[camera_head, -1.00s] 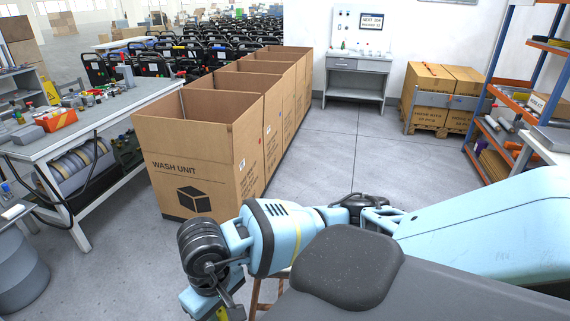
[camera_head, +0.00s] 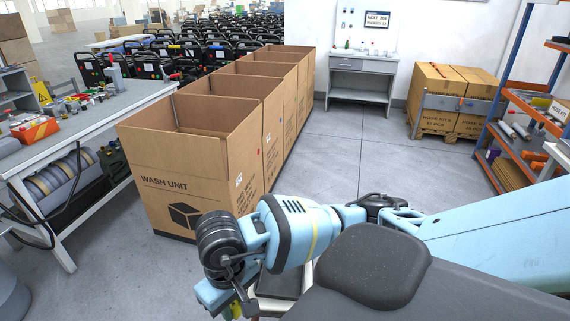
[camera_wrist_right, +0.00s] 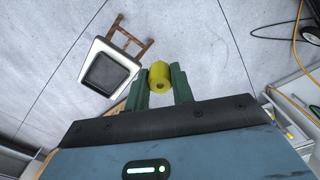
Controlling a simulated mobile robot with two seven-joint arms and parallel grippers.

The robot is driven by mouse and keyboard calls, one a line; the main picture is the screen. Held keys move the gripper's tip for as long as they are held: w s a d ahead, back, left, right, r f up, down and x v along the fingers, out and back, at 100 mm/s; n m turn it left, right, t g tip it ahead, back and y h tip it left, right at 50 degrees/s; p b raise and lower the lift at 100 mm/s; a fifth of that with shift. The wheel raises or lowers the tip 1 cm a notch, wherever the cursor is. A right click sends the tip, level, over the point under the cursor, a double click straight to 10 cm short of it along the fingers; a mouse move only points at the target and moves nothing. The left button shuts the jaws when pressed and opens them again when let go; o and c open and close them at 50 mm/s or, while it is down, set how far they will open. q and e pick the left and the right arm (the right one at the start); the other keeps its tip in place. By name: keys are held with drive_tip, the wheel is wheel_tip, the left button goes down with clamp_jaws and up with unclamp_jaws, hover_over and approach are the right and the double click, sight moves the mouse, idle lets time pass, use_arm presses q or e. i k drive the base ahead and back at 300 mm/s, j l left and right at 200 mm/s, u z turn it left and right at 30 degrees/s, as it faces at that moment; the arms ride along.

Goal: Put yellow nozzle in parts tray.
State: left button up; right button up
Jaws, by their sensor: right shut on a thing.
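My right gripper (camera_wrist_right: 160,84) is shut on the yellow nozzle (camera_wrist_right: 159,74), which sits between the two green fingertips in the right wrist view. In the head view the nozzle and fingers show only in part at the bottom edge, below my right wrist. A dark square tray (camera_wrist_right: 107,71) lies on a white-topped stool with brown legs, to the left of the gripper in the right wrist view. In the head view the tray (camera_head: 281,285) is partly hidden behind my right arm. The nozzle is apart from it. My left gripper is not in view.
A large wash unit carton (camera_head: 160,175) stands left of my right arm, with more open cartons behind it. A cluttered workbench (camera_head: 120,100) is at the left, and a shelf rack (camera_head: 505,150) at the right. Grey floor (camera_head: 360,150) between is clear.

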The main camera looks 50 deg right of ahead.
sight(281, 272)
drive_tip(key=i+l, duration=0.2)
drive_tip(key=l, duration=0.2)
drive_tip(key=i+l, duration=0.2)
drive_tip(key=l, duration=0.2)
drive_tip(key=i+l, duration=0.2)
drive_tip(key=l, duration=0.2)
drive_tip(key=z, duration=0.05)
